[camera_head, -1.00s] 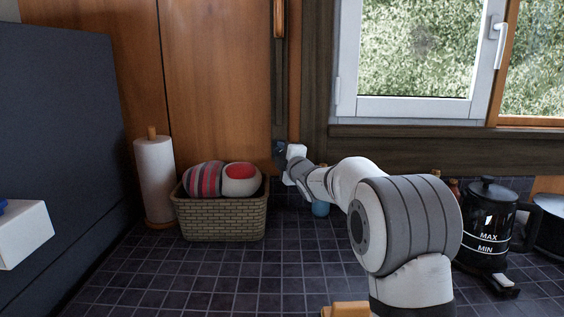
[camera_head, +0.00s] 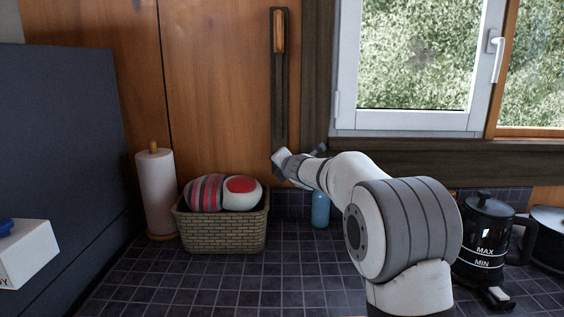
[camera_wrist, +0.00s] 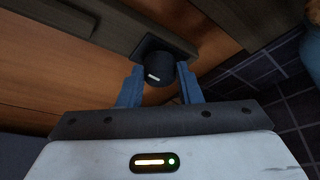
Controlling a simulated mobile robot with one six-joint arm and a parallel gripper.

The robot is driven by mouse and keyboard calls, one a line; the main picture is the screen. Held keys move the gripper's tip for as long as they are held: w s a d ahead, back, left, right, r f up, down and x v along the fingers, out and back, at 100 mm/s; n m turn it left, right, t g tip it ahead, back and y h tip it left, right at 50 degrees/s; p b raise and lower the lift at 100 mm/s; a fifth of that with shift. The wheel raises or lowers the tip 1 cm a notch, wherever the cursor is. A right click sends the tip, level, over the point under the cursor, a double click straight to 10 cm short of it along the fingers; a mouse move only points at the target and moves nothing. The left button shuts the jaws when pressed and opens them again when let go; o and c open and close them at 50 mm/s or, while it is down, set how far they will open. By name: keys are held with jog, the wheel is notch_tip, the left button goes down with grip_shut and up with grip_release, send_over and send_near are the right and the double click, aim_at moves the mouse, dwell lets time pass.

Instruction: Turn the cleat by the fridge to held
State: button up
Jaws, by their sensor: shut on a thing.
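In the wrist view a dark round knob (camera_wrist: 158,74) with a short white mark sits on a dark square plate at the end of a dark strip; I take it for the cleat. My gripper (camera_wrist: 160,76) has its two blue-grey fingers on either side of the knob, shut on it. The white mark lies slightly tilted from level in that picture. In the head view my gripper's white body (camera_head: 284,164) is at the foot of the dark vertical strip (camera_head: 280,105); it hides the knob and fingertips there. The large dark panel (camera_head: 60,150) at left looks like the fridge.
A wicker basket (camera_head: 222,232) with patterned stuffed things stands left of my arm, beside a paper towel roll (camera_head: 157,193). A blue bottle (camera_head: 320,209) is behind the arm. A black kettle (camera_head: 484,240) stands right. Tiled counter in front of the basket is clear.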

jog(key=shift+f+n+h, duration=0.1)
jog(key=shift+n+h, duration=0.2)
jog(key=shift+n, duration=0.1)
dwell(0.3)
jog(key=o, duration=1)
jog(key=shift+c, duration=0.2)
jog(key=v, duration=0.7)
jog(key=shift+s+r, duration=0.25)
jog(key=shift+s, duration=0.05)
jog(key=shift+d, duration=0.15)
